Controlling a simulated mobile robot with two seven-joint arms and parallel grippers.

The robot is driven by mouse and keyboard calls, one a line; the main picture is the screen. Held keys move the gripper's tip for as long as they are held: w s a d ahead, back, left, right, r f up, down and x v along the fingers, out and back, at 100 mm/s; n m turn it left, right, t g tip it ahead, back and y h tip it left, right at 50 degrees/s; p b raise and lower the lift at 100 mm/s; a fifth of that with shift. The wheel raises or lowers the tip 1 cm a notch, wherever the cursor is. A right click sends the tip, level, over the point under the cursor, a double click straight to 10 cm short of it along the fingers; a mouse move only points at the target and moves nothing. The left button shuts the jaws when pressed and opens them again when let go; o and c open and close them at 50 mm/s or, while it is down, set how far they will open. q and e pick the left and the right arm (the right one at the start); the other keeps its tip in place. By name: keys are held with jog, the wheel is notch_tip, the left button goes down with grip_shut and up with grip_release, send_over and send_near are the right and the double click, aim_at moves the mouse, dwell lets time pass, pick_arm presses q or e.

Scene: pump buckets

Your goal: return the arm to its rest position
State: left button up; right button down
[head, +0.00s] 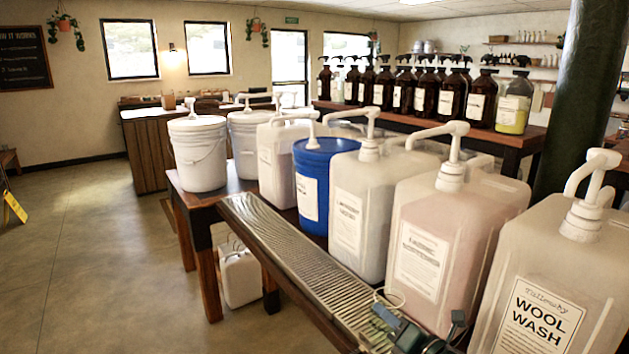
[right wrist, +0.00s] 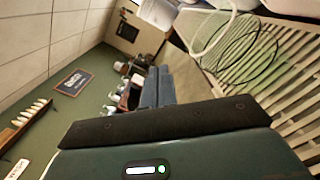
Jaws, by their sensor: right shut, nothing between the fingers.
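My right gripper (head: 386,316) shows at the bottom of the head view, at the near end of the slatted metal drip tray (head: 290,255). Its fingers are together and empty. In the right wrist view its two grey-blue fingers (right wrist: 158,88) lie side by side with nothing between them. I cannot tell whether the gripper touches the tray. The rest of my right arm is mostly out of the frame. My left gripper is not in the head view.
A wool wash jug (head: 540,300), a pinkish jug (head: 440,250), a white jug (head: 350,215) and a blue bucket (head: 312,185) stand close behind the tray. A white bucket (head: 198,155) stands at the far end. Open floor (head: 100,260) lies to the left.

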jog(key=s+f+m+g+h+p, duration=0.1)
jog(key=s+f+m, duration=0.3)
jog(key=s+m, duration=0.6)
jog(key=s+f+m+g+h+p, duration=0.1)
jog(key=s+f+m+g+h, duration=0.1)
jog(key=s+m, duration=0.8)
jog(key=s+f+m+g+h+p, duration=0.1)
jog(key=s+f+m+h, duration=0.2)
jog(key=s+f+m, duration=0.3)
jog(key=s+m, duration=0.4)
jog(key=shift+f+g, duration=0.25)
jog(key=shift+g, duration=0.15)
